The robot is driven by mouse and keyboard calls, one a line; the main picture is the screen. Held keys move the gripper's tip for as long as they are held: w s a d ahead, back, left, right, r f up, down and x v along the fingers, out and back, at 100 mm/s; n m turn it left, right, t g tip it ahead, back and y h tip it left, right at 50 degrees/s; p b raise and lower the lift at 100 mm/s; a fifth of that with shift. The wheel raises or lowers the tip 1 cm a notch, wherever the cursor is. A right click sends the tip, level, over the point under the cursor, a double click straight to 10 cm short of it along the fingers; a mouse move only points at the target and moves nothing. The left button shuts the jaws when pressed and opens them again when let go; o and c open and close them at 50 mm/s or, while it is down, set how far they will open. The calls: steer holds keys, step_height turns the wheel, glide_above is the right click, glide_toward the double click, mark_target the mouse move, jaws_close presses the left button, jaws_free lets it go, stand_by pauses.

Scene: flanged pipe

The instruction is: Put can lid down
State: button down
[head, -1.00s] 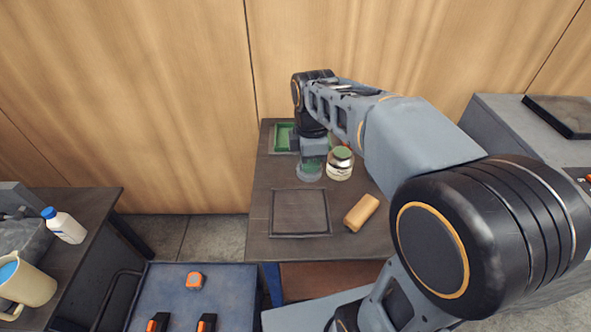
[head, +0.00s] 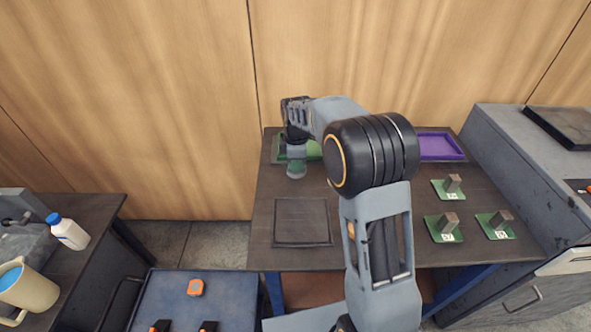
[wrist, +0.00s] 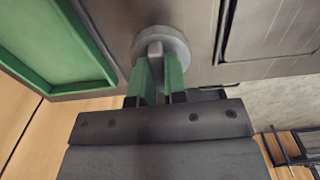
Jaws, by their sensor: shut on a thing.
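My gripper (wrist: 160,82) is shut on the knob of a round grey can lid (wrist: 176,42) in the wrist view, its green fingers on either side of the knob. The lid is over the dark tabletop between a green tray and a square dark frame; I cannot tell whether it touches the table. In the head view my gripper (head: 296,168) is at the back left of the table (head: 262,205), just in front of the green tray (head: 281,148). The lid is not clear there. No can shows in either current view.
The square dark frame (head: 302,222) lies empty on the table's front left. A purple tray (head: 440,147) is at the back right. Several grey blocks stand on green plates (head: 446,228) at the right. A blue-topped cart (head: 200,288) stands at the front left.

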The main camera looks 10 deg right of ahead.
steer(key=shift+w+f, duration=0.2)
steer(key=shift+f, duration=0.1)
steer(key=shift+w+f, duration=0.1)
steer(key=shift+f, duration=1.45)
steer(key=shift+f, duration=0.1)
steer(key=shift+f, duration=0.1)
steer(key=c, duration=1.2)
jaws_free()
steer(key=shift+o, duration=0.2)
